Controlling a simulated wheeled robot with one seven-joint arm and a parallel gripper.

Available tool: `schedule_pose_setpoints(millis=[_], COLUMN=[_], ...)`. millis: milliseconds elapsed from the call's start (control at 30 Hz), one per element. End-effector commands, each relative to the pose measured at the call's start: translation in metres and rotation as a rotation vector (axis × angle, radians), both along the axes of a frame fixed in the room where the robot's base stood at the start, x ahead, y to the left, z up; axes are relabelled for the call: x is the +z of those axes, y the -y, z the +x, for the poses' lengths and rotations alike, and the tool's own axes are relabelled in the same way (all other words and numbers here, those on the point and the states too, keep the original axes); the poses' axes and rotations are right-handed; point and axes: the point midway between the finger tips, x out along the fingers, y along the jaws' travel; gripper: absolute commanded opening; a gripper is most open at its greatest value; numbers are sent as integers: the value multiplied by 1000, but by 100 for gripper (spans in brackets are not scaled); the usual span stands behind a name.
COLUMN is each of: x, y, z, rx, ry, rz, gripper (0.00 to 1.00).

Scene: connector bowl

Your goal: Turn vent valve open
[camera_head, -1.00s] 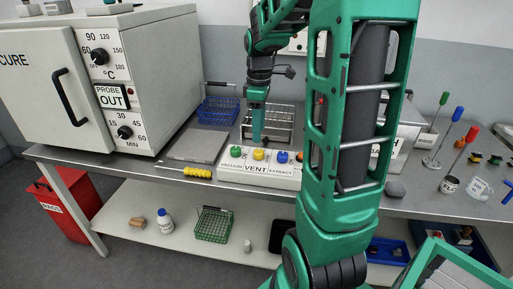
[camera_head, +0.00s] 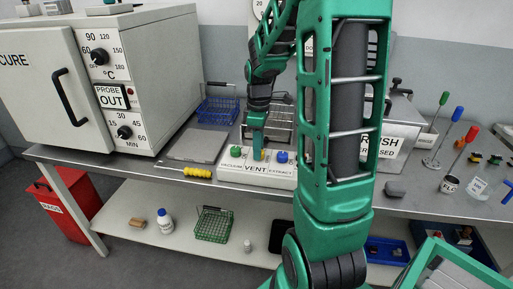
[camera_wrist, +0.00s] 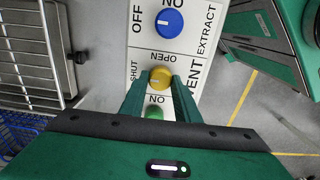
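The vent valve is a yellow knob (camera_wrist: 160,77) on a white panel (camera_wrist: 187,88) with SHUT and OPEN labels; its white pointer line points left, towards SHUT. In the head view the yellow knob (camera_head: 259,155) is partly hidden by my gripper (camera_head: 257,146). In the wrist view my gripper (camera_wrist: 160,92) has its two green fingers apart, one on each side of the knob's near part. I cannot tell whether the fingertips touch the knob.
A green knob (camera_head: 235,151) and a blue knob (camera_head: 281,156) flank the yellow one closely. A wire rack (camera_head: 270,118) stands behind the panel. A grey plate (camera_head: 196,146) and a yellow-handled screwdriver (camera_head: 197,172) lie to the left.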

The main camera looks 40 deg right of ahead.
Motion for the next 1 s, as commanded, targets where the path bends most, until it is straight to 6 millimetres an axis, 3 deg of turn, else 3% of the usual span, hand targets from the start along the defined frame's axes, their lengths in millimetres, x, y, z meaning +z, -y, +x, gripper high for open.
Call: schedule_pose_setpoints(millis=[467, 1000], x=[1, 2], y=[1, 2], z=[2, 2], rx=[-64, -510], ry=[5, 7], rz=[-3, -5], gripper=[7, 7])
